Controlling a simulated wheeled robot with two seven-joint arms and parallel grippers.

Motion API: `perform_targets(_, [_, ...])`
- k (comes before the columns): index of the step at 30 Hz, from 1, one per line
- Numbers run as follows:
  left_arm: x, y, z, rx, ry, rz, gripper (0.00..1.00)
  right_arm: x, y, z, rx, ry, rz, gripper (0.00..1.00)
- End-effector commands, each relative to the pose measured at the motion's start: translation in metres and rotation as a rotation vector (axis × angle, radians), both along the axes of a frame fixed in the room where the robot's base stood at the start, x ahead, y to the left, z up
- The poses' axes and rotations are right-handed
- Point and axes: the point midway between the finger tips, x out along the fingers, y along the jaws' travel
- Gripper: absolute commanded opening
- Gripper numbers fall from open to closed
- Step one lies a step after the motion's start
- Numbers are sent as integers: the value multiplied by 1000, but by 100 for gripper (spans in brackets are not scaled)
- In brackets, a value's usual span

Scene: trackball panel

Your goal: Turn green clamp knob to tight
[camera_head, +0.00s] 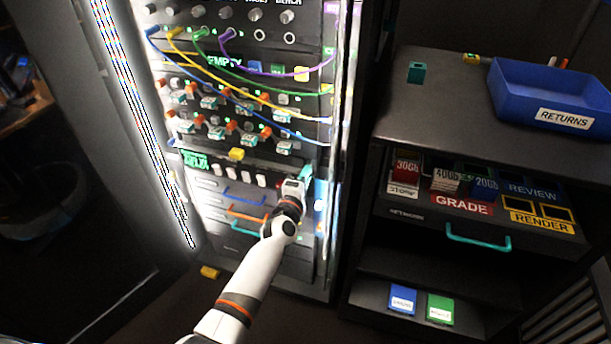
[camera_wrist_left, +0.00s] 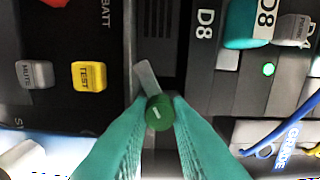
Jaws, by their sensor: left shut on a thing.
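The green clamp knob (camera_wrist_left: 158,114), round with a short pale mark on its face, is in the middle of the left wrist view. My left gripper (camera_wrist_left: 160,102) has its two teal fingers on either side of the knob, shut on it. A short grey bar (camera_wrist_left: 147,76) sticks out from behind the knob, tilted up and to the left. In the head view my left gripper (camera_head: 305,174) is at the right edge of the rack's lower part, and it hides the knob there. My right gripper is in neither view.
The rack (camera_head: 240,130) carries cables, switches and handles. A yellow TEST button (camera_wrist_left: 89,76) and a grey MUTE button (camera_wrist_left: 35,75) lie left of the knob. A dark cabinet (camera_head: 440,105) with a blue RETURNS bin (camera_head: 520,90) stands to the right.

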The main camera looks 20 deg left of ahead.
Motion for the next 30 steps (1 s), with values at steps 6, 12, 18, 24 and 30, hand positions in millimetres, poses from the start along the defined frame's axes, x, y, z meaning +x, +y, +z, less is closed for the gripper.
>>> perform_targets(6, [-2, 1, -5, 207, 4, -2, 0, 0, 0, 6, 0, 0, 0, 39])
perform_targets(12, [-2, 1, -5, 396, -4, -2, 0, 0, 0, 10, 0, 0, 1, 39])
perform_targets(18, [-2, 1, -5, 568, -10, -2, 0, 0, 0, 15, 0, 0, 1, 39])
perform_targets(24, [-1, 2, -5, 707, -15, -1, 0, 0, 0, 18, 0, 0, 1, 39])
perform_targets(30, [-1, 3, -4, 797, -21, 1, 0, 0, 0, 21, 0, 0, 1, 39])
